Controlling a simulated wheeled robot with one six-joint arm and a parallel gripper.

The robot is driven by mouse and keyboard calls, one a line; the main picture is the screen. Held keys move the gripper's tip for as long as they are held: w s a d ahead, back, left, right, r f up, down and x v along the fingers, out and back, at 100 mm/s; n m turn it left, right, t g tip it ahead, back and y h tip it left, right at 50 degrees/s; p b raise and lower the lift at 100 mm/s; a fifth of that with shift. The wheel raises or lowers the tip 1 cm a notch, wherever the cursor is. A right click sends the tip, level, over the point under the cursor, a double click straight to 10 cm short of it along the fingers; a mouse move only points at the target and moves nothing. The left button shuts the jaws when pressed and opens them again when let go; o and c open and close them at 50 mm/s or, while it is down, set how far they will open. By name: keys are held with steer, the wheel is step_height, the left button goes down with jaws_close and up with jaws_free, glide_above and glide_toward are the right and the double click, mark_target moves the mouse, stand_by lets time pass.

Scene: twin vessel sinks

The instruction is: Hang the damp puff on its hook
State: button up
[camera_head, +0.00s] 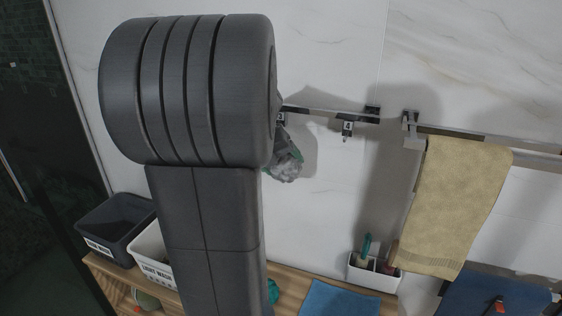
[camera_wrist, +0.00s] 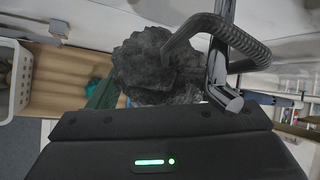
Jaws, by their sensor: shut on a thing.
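The puff (camera_head: 287,167) is a grey, crumpled ball with some green at its edge. In the head view it hangs just below the left part of a wall rail, partly hidden by my arm. In the wrist view the puff (camera_wrist: 148,68) looks dark and bunched, just beyond my gripper (camera_wrist: 160,113), which is shut on it. A thick, dark ribbed loop (camera_wrist: 218,32) curves beside the puff, close to a metal bracket (camera_wrist: 222,75). I cannot tell whether the loop is on a hook. One small hook (camera_head: 347,127) on the rail is bare, and another (camera_head: 281,119) is close above the puff.
A yellow towel (camera_head: 457,205) hangs on a bar at the right. On the wooden counter (camera_head: 295,283) stand a dark bin (camera_head: 115,222), a white basket (camera_head: 150,250) and a white holder (camera_head: 373,272). A blue cloth (camera_head: 340,299) lies in front. The wall right of the puff is clear.

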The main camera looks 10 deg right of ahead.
stand_by(0.3)
steer(key=o, duration=1)
steer(key=shift+o, duration=0.2)
steer(key=shift+r, duration=0.1)
steer(key=v, duration=1.3)
steer(key=shift+a+r+b, duration=0.25)
steer(key=shift+b, duration=0.1)
steer(key=shift+s+f, duration=0.1)
steer(key=x, duration=1)
steer(key=shift+d, duration=0.15)
steer(key=shift+f, duration=0.15)
steer(key=shift+p, duration=0.3)
